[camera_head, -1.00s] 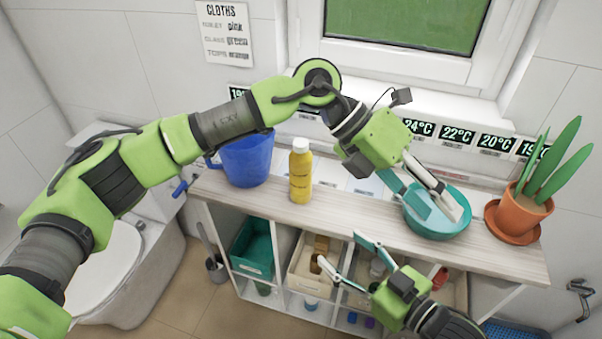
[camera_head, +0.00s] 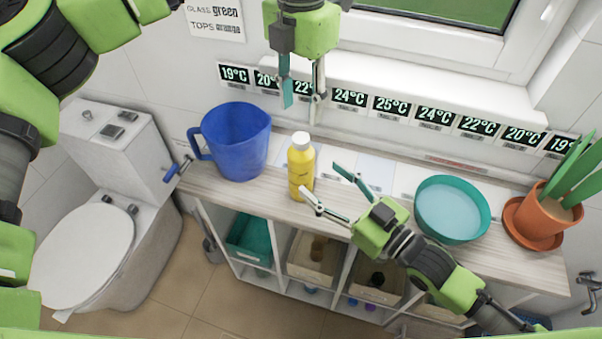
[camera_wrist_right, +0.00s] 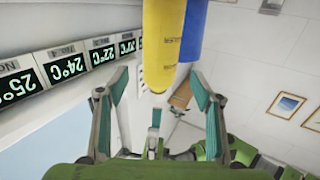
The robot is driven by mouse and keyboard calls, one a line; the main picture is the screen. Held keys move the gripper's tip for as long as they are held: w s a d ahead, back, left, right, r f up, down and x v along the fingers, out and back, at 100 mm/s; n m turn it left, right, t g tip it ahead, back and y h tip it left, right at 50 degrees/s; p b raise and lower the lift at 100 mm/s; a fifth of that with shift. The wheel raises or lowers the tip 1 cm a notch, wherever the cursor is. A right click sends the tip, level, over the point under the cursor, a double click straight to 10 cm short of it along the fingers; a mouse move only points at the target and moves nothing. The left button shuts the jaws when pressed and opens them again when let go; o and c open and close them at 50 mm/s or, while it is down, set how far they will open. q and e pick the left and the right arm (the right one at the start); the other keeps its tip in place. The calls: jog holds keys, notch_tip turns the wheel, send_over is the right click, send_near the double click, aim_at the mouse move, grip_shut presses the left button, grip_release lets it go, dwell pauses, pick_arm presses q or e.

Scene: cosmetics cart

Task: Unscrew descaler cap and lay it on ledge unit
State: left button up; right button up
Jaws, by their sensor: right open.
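The descaler bottle (camera_head: 301,172) is yellow and stands upright on the ledge unit's wooden top (camera_head: 228,188). Its white cap (camera_head: 301,139) is on it. My left gripper (camera_head: 302,112) points down above the cap, fingers apart and empty, with a small gap to the cap in the picture. My right gripper (camera_head: 319,178) is low at the bottle's right, fingers spread towards the bottle. In the right wrist view the yellow bottle (camera_wrist_right: 163,40) lies ahead, in line with the gap between the open fingertips (camera_wrist_right: 159,75). I cannot tell whether either finger touches it.
A blue jug (camera_head: 236,142) stands left of the bottle. A teal basin (camera_head: 452,232) and a potted plant (camera_head: 538,217) are at the right. Temperature labels (camera_head: 350,97) line the window ledge behind. Cubbies below hold bins (camera_head: 314,262). Some bare top lies around the bottle.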

aim_at(311, 170)
jog(key=x, duration=0.7)
jog(key=shift+w+a, duration=0.2)
grip_shut()
